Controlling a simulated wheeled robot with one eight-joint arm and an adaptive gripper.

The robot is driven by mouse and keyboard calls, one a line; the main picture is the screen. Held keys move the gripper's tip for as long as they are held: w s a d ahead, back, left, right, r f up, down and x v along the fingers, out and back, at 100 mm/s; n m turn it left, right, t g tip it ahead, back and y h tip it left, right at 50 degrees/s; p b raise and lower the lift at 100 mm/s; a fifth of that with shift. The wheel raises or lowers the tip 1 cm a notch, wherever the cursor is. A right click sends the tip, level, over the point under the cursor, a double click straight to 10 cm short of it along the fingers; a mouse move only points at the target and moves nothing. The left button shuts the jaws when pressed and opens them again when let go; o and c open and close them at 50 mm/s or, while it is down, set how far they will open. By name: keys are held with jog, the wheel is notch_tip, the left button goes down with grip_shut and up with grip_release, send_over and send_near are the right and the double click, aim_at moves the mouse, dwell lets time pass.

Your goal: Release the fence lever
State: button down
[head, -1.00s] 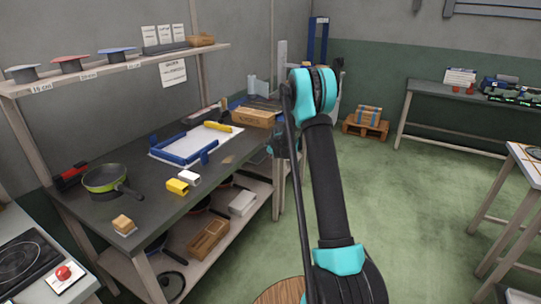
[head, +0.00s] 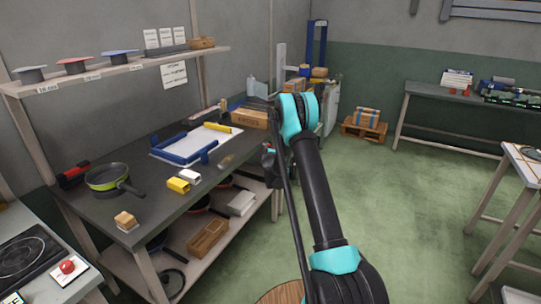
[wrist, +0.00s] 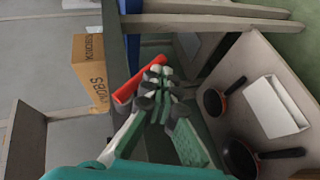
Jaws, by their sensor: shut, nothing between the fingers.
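A red bar-like handle (wrist: 135,85), which looks like the fence lever, slants just beside the fingertips of my gripper (wrist: 158,88) in the wrist view. My gripper is shut with nothing between its fingers. I cannot tell whether the fingertips touch the handle. The gripper itself is mostly hidden there. The blue fence (head: 182,158) lies on a white board on the counter.
A cardboard box (head: 249,117) stands on the counter close to my arm and also shows in the wrist view (wrist: 90,75). A green pan (head: 108,177), a yellow block (head: 178,185) and a white block (head: 190,175) are nearer.

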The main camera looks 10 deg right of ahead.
jog(key=shift+w+d, duration=0.2)
jog(key=shift+w, duration=0.05)
jog(key=shift+w+d, duration=0.1)
jog(key=shift+w+d+r, duration=0.1)
jog(key=shift+w+d, duration=0.15)
jog(key=shift+w, duration=0.1)
jog(key=shift+w+d+r, duration=0.1)
jog(key=shift+w, duration=0.05)
dwell(1.6)
jog(key=s+a+f, duration=0.2)
jog(key=s, duration=1)
jog(key=shift+f, duration=0.35)
